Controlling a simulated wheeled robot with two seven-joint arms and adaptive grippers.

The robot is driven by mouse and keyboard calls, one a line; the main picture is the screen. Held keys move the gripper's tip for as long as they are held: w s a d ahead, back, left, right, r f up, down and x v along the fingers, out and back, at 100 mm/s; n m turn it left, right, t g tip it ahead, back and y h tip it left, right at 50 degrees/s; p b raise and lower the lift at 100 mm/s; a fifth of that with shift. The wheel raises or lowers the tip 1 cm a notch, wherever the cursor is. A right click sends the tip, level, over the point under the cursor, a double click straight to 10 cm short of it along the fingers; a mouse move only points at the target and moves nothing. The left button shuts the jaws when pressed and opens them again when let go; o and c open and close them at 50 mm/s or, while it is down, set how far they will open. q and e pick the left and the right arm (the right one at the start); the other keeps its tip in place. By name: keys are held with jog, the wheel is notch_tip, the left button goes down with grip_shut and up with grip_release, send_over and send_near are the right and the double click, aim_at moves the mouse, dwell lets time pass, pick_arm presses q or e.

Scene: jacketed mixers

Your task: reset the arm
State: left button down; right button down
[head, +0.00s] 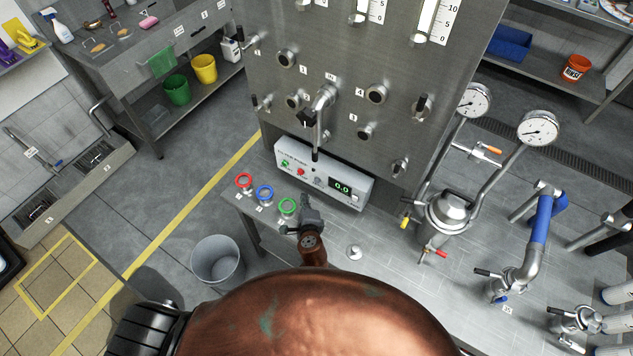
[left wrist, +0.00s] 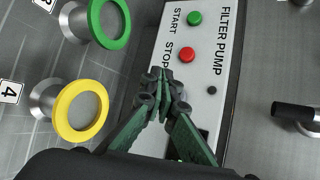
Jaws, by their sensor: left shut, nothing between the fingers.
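My left gripper (head: 308,203) is in front of the filter pump box (head: 297,163). In the left wrist view its dark green fingers (left wrist: 162,84) are together, with nothing between them. They show over the box's white panel (left wrist: 212,60), near the red STOP button (left wrist: 187,55) and below the green START button (left wrist: 194,18). I cannot tell whether the fingertips touch the panel. The box's display (head: 342,188) reads 0.0 in the head view. My right gripper is not in view.
Red (head: 244,180), blue (head: 265,192) and green (head: 288,206) ringed ports stand beside the box. A yellow ringed port (left wrist: 81,108) shows in the left wrist view. A steel vessel with gauges (head: 450,210) stands at right. A grey bin (head: 216,260) is on the floor at left.

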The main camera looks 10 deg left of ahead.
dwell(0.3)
pick_arm(q)
jog(key=s+a+f+n+g, duration=0.3)
jog(key=s+a+n+g, duration=0.3)
jog(key=s+a+n, duration=0.75)
jog(key=s+a+r+n+g+h, duration=0.1)
jog(key=s+a+r+n+h, duration=0.1)
jog(key=s, duration=0.7)
jog(key=s+a+r+n+g+h, duration=0.1)
jog(key=s+a+r+n+h, duration=0.15)
jog(key=s, duration=0.65)
notch_tip(320, 180, down, 37)
jog(key=s+d+m+g+b, duration=0.1)
jog(key=s+g+b, duration=0.15)
jog(key=b, duration=0.35)
jog(key=s+f+b, duration=0.4)
jog(key=s+f, duration=1.5)
jog(key=f, duration=0.2)
jog(key=shift+m+g+b, duration=0.35)
jog(key=shift+m, duration=0.05)
